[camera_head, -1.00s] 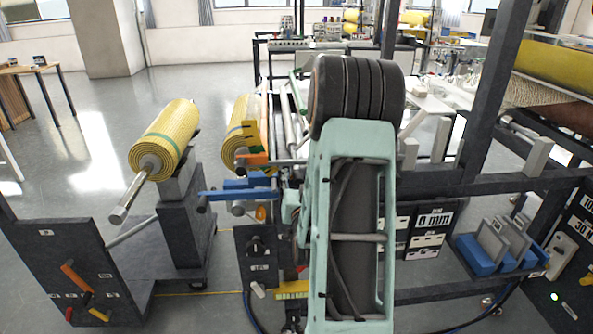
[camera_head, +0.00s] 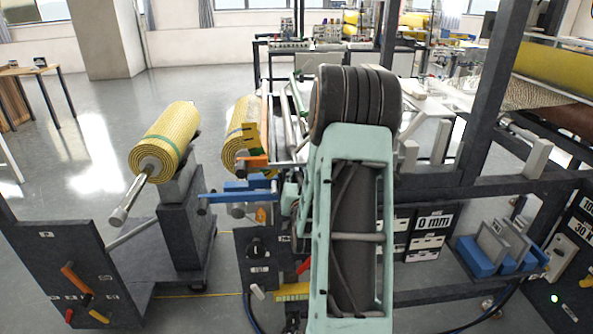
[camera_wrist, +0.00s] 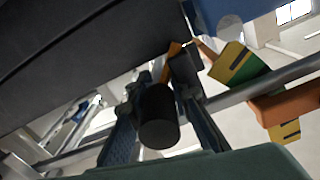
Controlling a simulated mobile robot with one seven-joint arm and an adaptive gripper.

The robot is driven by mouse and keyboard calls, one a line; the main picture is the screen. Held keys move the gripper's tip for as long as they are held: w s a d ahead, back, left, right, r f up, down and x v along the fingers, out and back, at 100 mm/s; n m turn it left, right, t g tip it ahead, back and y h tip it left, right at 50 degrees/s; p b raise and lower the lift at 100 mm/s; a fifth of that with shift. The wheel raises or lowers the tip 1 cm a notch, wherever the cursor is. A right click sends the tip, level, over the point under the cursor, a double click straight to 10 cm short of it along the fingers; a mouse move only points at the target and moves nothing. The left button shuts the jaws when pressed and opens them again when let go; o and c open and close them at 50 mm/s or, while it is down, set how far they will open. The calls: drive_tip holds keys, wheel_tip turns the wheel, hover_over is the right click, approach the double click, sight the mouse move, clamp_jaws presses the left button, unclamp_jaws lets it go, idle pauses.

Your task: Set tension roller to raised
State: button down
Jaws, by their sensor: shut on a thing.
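My gripper (camera_wrist: 160,125) shows in the wrist view with its two dark fingers closed on the sides of a black cylindrical handle (camera_wrist: 158,115). An orange piece (camera_wrist: 172,62) and a dark block (camera_wrist: 186,70) show just behind the handle. The lever's far end is hidden, and I cannot tell whether the tension roller is raised. A grey metal bar (camera_wrist: 265,85) runs beside the gripper on the right. In the head view my arm hides the gripper and the handle; a blue bar (camera_head: 235,196) and an orange part (camera_head: 253,162) show left of the arm.
A yellow mesh roll (camera_head: 165,140) sits on a dark stand at the left, with another yellow roll (camera_head: 238,150) behind the blue bar. In the wrist view a yellow-green bracket (camera_wrist: 235,68) is close by.

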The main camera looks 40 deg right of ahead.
drive_tip(key=shift+r, duration=0.1)
idle(0.3)
drive_tip(key=shift+w+a+r+m, duration=0.4)
drive_tip(key=shift+a+r, duration=0.1)
drive_tip(key=shift+r, duration=0.1)
drive_tip(key=a+r+m, duration=0.1)
drive_tip(key=w+a+r+m, duration=0.1)
drive_tip(key=r, duration=0.1)
drive_tip(key=w+a+r, duration=0.1)
drive_tip(key=r, duration=0.1)
drive_tip(key=shift+m, duration=0.4)
wheel_tip(320, 180, up, 10)
drive_tip(key=w+a+m, duration=0.1)
drive_tip(key=a+m, duration=0.1)
drive_tip(key=m, duration=0.3)
drive_tip(key=c, duration=1.7)
unclamp_jaws()
drive_tip(key=shift+f, duration=0.15)
drive_tip(key=shift+c, duration=0.2)
drive_tip(key=shift+f+m, duration=0.1)
drive_tip(key=shift+m, duration=0.2)
